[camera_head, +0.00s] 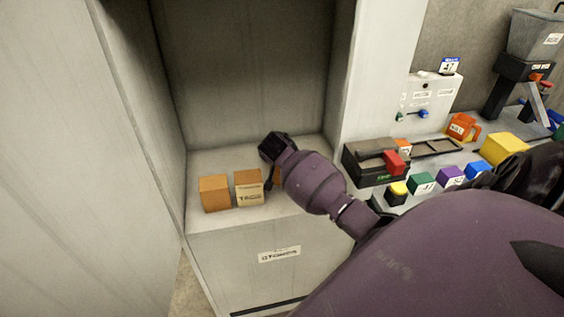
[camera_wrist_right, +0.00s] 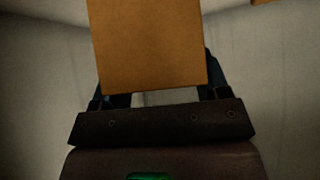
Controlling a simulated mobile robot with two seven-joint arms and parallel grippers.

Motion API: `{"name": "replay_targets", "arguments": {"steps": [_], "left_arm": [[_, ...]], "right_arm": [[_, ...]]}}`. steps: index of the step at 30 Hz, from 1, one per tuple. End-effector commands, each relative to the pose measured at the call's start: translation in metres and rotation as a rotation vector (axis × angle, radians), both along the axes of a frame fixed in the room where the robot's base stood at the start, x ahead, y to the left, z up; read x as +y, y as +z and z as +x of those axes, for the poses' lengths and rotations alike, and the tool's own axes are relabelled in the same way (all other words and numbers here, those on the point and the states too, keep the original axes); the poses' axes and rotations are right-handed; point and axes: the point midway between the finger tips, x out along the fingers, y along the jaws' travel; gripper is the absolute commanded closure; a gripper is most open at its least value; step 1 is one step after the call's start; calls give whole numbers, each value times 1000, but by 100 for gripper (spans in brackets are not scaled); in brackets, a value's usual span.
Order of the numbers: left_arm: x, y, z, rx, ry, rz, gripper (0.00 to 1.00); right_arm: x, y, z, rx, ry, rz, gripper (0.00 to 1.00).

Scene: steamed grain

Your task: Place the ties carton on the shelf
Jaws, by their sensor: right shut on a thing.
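My right gripper (camera_wrist_right: 158,100) is shut on an orange-brown carton (camera_wrist_right: 150,45), which fills the upper middle of the wrist view; no label shows on its visible face. In the head view my right gripper (camera_head: 271,180) is over the alcove shelf (camera_head: 205,165), and only a sliver of the carton (camera_head: 277,174) shows beside it. Whether the carton touches the shelf cannot be told. Two similar cartons are on the shelf to its left: a plain-looking one (camera_head: 214,193) and one with a pale label (camera_head: 249,188), too small to read. My left gripper is not in view.
The alcove has walls on both sides, and the shelf is bare behind the cartons. A label (camera_head: 279,254) is on the front panel below.

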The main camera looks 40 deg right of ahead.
Motion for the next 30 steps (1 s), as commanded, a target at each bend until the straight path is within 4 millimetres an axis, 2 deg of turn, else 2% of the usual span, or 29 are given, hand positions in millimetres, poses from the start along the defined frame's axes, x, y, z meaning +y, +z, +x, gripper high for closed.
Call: {"name": "replay_targets", "arguments": {"steps": [6,9,22,23,27,30], "left_arm": [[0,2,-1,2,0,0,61],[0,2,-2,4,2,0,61],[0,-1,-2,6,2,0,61],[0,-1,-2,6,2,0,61],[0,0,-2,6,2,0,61],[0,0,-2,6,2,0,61]], "right_arm": [[0,-29,0,4,1,-1,64],[0,-37,0,1,0,-1,64],[0,-43,0,2,0,0,64],[0,-43,-1,2,0,1,26],[0,-42,-1,2,0,1,6],[0,-42,-1,2,0,1,6]]}}
